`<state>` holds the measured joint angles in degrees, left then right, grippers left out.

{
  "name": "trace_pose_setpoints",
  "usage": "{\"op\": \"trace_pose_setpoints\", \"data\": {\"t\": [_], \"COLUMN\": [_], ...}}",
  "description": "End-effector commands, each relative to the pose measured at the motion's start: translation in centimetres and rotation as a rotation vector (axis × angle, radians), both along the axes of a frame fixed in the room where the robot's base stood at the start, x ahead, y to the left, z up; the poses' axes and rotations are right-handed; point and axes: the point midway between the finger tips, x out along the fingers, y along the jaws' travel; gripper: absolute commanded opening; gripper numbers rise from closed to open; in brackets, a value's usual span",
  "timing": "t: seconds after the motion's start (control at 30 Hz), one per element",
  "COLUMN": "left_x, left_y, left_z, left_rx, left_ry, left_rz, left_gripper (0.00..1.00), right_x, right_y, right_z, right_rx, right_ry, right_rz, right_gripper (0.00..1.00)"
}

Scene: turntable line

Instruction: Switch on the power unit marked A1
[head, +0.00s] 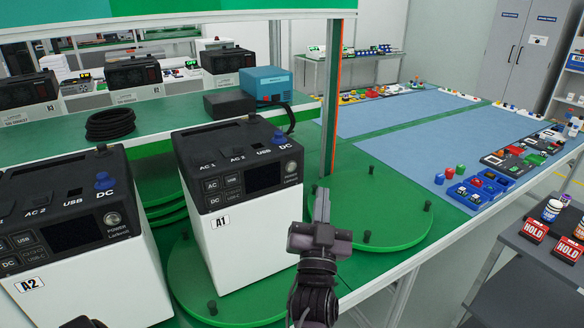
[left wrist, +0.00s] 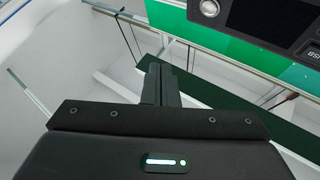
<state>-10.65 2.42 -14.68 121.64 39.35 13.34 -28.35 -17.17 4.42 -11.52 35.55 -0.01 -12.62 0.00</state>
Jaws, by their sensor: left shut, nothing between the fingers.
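The power unit marked A1 (head: 248,245) is a white box with a black top and control panel. It stands on a green round turntable (head: 185,285). Its panel has a round silver power button (head: 291,168) at the right, beside a dark screen (head: 263,178). My left gripper (head: 322,197) is shut and empty, upright to the right of A1's front and apart from the button in the picture. In the left wrist view the shut fingers (left wrist: 160,80) show, with a silver button (left wrist: 209,8) and dark screen (left wrist: 262,20) at upper right.
Unit A2 (head: 110,275) stands close on the left with a similar panel. An empty green turntable (head: 395,215) with small black pegs lies right of the gripper. A green post (head: 333,110) rises behind. A blue box (head: 268,84) sits on the back shelf.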

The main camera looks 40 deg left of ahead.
Motion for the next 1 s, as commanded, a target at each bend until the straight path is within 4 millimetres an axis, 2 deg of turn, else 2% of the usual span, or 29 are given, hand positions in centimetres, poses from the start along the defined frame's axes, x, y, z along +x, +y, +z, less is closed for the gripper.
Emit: {"op": "trace_pose_setpoints", "data": {"t": [0.27, 0.7, 1.0], "left_x": [0.3, 2.6, 3.4], "left_y": [0.6, 6.0, 8.0], "left_z": [-0.1, -0.1, -0.1], "left_rx": [0.002, 0.002, 0.001], "left_ry": [0.003, 0.002, 0.001], "left_rz": [-0.001, -0.001, -0.002], "left_gripper": [0.00, 0.00, 0.00], "right_x": [0.0, 0.0, 0.0], "right_y": [-0.1, -0.3, -0.4], "right_z": [-0.2, -0.9, -1.0], "right_rx": [-0.001, -0.004, -0.004], "right_ry": [0.001, 0.000, 0.000], "right_rz": [-0.001, 0.000, -0.001], "right_gripper": [0.00, 0.00, 0.00]}}
